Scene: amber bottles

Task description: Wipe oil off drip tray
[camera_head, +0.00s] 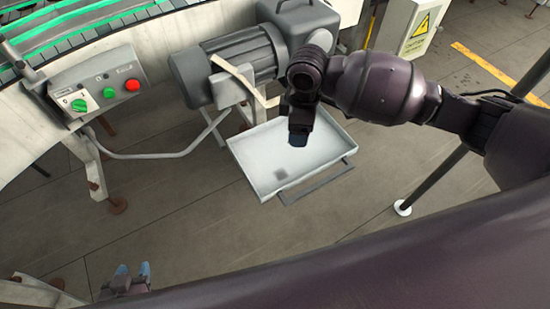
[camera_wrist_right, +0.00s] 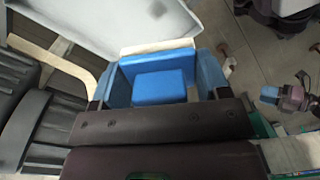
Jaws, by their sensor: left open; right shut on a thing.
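The drip tray (camera_head: 258,160) is a shallow pale grey tray below the motor, with a small dark patch (camera_head: 281,172) on its floor near the front. My right gripper (camera_head: 299,134) is over the tray's right half, behind and right of the patch; I cannot tell whether it touches the tray. The block is mostly hidden in the head view. My left gripper (camera_head: 133,273) is open and empty at the bottom left, far from the tray.
A grey motor (camera_head: 235,62) and a tan curved strip (camera_head: 240,80) overhang the tray's back. A control box (camera_head: 97,88) with buttons and a green-striped conveyor (camera_head: 80,30) stand left. A yellow-signed box (camera_head: 412,28) stands behind. Floor in front of the tray is clear.

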